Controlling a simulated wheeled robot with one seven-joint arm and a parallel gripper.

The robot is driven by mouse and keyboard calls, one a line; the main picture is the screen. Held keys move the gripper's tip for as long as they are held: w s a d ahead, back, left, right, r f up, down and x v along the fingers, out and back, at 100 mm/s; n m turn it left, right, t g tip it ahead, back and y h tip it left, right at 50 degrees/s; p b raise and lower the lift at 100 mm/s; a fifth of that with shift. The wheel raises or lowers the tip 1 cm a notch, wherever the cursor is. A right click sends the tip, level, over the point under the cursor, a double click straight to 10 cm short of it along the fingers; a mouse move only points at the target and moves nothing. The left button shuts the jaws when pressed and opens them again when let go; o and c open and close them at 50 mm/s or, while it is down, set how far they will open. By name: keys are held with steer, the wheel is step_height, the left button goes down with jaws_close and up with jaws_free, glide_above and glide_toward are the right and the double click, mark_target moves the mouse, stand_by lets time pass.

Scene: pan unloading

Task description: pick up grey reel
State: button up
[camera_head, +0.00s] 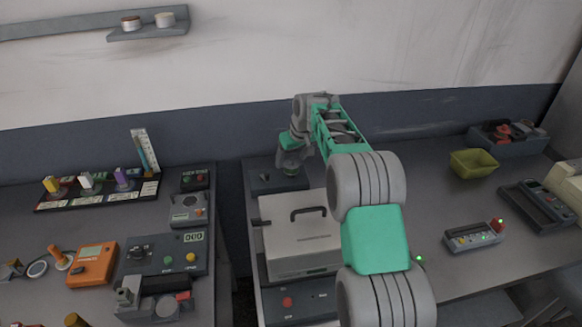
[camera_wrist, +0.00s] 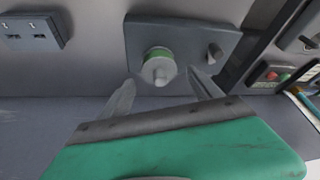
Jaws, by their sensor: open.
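A grey round reel (camera_wrist: 158,70) with a green band and a small pin in its middle sits on a dark grey plate (camera_wrist: 136,36) in the wrist view. My gripper (camera_wrist: 162,78) is open, with its two fingertips apart, one to each side of the reel in the picture. I cannot tell whether they touch it. In the head view my gripper (camera_head: 291,168) hangs over the dark plate (camera_head: 262,182) behind the white lidded box, and it hides the reel there.
The white box (camera_head: 300,228) with a black handle stands close in front of the plate. A small grey knob (camera_wrist: 215,51) sits right of the reel. A socket block (camera_wrist: 34,33) is at upper left in the wrist view. A yellow-green bin (camera_head: 473,164) stands far right.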

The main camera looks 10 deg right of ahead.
mark_target(290, 164)
steer(key=p+x, duration=0.1)
steer(key=x, duration=0.3)
steer(key=shift+s+f, duration=0.1)
steer(key=shift+c, duration=0.3)
steer(key=c, duration=1.4)
